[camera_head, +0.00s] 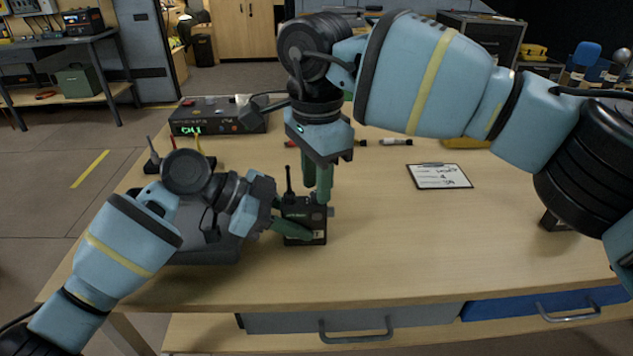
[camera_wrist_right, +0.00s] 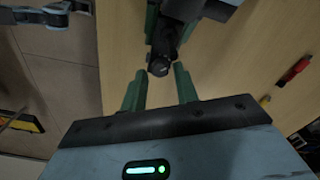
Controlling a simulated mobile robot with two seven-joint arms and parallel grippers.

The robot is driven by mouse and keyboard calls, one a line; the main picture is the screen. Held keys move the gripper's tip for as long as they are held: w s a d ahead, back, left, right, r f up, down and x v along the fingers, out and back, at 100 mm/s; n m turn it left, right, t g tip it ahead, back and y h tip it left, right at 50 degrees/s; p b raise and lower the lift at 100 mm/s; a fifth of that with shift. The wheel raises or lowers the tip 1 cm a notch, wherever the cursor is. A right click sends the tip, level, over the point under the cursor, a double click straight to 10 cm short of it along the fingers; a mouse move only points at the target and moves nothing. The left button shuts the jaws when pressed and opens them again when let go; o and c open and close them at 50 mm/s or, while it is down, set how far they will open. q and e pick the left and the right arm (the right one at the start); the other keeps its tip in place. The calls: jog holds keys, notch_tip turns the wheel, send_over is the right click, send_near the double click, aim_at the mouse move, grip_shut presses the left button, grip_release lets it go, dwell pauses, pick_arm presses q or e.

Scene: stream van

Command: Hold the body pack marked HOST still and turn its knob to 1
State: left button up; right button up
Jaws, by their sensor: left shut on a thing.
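A small black body pack (camera_head: 315,225) with a short antenna stands near the table's front; its marking is too small to read. My left gripper (camera_head: 282,220) is shut on it from the left, a green finger across its front. My right gripper (camera_head: 323,190) points down from above, close over the pack's top. In the right wrist view its two green fingers (camera_wrist_right: 160,72) are open. A round dark knob (camera_wrist_right: 158,67) shows at the gap between their tips; I cannot tell whether they touch it. The knob's setting is not readable.
A black receiver (camera_head: 215,118) with a green display stands at the back. A clipboard (camera_head: 440,176) lies right of the pack, markers (camera_head: 395,142) behind.

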jog(key=shift+f, duration=0.55)
jog(key=m, duration=1)
jog(key=shift+m, duration=0.4)
jog(key=c, duration=0.6)
jog(key=shift+n, duration=1.4)
